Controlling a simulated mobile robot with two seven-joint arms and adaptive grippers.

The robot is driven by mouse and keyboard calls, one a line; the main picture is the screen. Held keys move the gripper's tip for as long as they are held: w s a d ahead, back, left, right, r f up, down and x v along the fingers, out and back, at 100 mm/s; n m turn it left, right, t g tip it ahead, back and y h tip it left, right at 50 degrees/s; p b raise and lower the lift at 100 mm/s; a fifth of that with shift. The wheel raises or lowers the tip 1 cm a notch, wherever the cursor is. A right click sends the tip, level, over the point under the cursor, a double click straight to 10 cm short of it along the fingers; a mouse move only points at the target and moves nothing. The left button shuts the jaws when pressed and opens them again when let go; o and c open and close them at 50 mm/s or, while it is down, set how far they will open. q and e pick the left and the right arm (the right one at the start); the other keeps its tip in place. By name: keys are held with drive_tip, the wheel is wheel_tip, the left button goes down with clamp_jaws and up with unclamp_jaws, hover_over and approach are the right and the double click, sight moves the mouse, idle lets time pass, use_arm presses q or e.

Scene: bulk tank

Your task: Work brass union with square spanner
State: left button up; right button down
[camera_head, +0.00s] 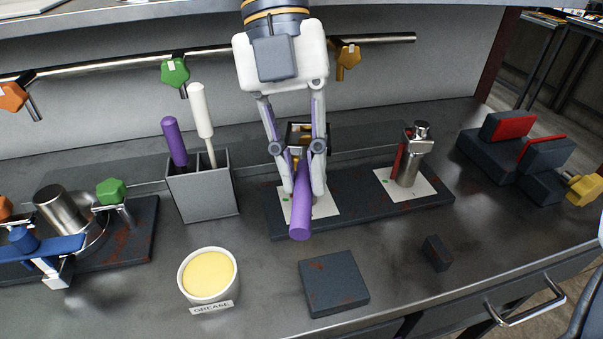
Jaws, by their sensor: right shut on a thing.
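My right gripper (304,188) comes down from the top middle. Its two fingers are shut on a purple handle (301,218), which looks like the spanner's. The handle points toward me and tilts down, above a white card on the dark base plate. Behind the fingers a dark square frame (307,131) with brass-coloured metal shows. It may be the spanner's head at the brass union, but the fingers hide much of it, and I cannot tell whether they are engaged. My left gripper is not in view.
The dark base plate (355,213) also carries a metal fitting (410,160) on a white card. A grey holder (204,189) with a purple and a white handle stands left. A grease tub (208,276), a dark block (333,283) and a small block (437,253) lie in front.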

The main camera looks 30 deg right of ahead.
drive_tip(key=shift+r, duration=1.8)
